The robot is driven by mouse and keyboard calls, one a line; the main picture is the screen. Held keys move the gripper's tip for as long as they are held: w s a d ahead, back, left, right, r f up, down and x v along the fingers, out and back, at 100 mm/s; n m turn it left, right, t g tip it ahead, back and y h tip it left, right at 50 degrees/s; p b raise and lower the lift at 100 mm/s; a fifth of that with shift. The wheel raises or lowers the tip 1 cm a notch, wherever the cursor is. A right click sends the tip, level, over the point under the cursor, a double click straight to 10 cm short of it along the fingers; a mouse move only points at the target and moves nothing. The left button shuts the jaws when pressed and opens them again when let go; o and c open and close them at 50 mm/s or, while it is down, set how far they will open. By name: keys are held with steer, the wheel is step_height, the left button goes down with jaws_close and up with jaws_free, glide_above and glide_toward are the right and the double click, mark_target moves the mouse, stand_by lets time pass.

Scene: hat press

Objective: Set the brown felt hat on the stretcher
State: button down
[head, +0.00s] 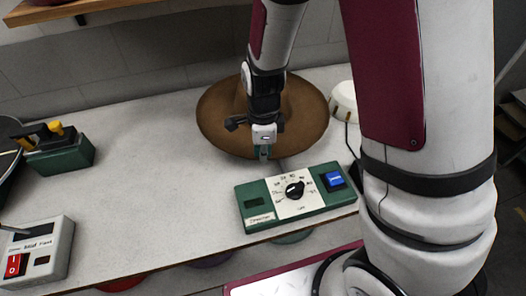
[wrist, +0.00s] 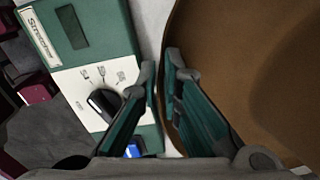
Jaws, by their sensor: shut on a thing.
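The brown felt hat (head: 215,115) is at the back middle of the white table, its wide brim toward me and its crown partly hidden behind my arm. My gripper (head: 264,153) is at the brim's near edge, shut on it. In the wrist view the brim (wrist: 250,70) fills the right side, and its edge runs between the fingers of my gripper (wrist: 161,75). A green control box (head: 246,213) with a dial and a blue button stands just in front of the hat; its label seems to read Stretcher. I cannot tell what is under the hat.
A white rounded thing (head: 343,99) with a dark cable stands right of the hat, partly hidden. A grey switch box (head: 52,262) with a red switch is at front left, and a green block with a yellow-and-black top (head: 62,155) is behind it. The table's left middle is clear.

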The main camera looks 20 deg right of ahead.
steer(key=shift+f, duration=0.6)
steer(key=c, duration=1.7)
jaws_free()
step_height(320, 180, up, 12)
steer(key=shift+s+d+r+n+t, duration=0.95)
steer(key=shift+s+r+n, duration=1.75)
steer(key=shift+n, duration=0.65)
steer(key=shift+s+d+r+n+t, duration=0.8)
steer(key=shift+s+d+r+n, duration=0.25)
steer(key=shift+s+r+n, duration=2)
steer(key=shift+s+d+r+n+t, duration=0.95)
steer(key=shift+s+r+n, duration=1.35)
steer(key=shift+n, duration=1.4)
steer(key=shift+w+r, duration=0.3)
